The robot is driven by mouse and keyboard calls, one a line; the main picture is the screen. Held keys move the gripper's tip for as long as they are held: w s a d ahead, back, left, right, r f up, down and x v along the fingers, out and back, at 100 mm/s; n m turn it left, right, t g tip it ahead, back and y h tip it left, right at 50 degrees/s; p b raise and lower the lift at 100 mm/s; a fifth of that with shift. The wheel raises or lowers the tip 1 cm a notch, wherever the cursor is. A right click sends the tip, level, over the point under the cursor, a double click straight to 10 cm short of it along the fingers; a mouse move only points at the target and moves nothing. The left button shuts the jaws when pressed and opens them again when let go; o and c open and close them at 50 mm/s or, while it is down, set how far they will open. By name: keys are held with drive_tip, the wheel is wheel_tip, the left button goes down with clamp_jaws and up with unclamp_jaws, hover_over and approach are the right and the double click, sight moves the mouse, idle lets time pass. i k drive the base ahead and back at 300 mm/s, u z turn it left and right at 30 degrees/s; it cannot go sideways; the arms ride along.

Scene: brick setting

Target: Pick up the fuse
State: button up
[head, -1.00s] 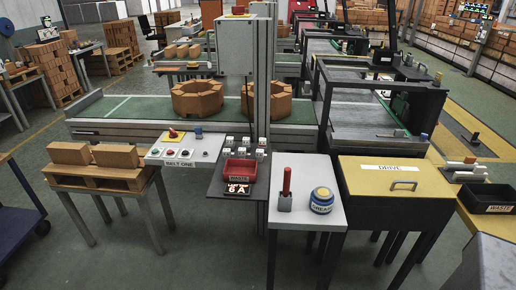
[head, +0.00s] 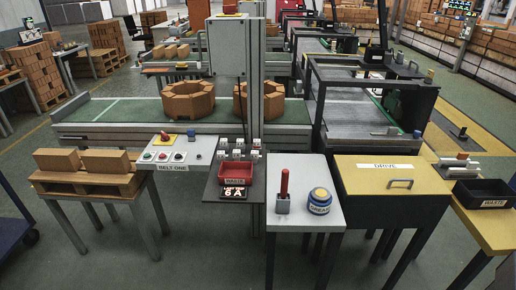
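Several small white blocks that look like fuses or fuse holders (head: 237,155) stand in rows at the back of a dark stand in the middle of the head view. They are too small to tell which one is the fuse, or whether any is loose. A black sign reading 6A (head: 236,194) is at the front of the stand. My gripper is not in view.
A red tray (head: 234,170) sits on the stand. The BELT ONE panel (head: 174,156) is left of it. A yellow DRIVE cabinet (head: 360,177) stands beyond. Floor in front is clear.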

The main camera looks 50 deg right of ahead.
sight(257, 142)
drive_tip(key=z, duration=0.1)
drive_tip(key=i, duration=1)
drive_tip(key=u, duration=0.05)
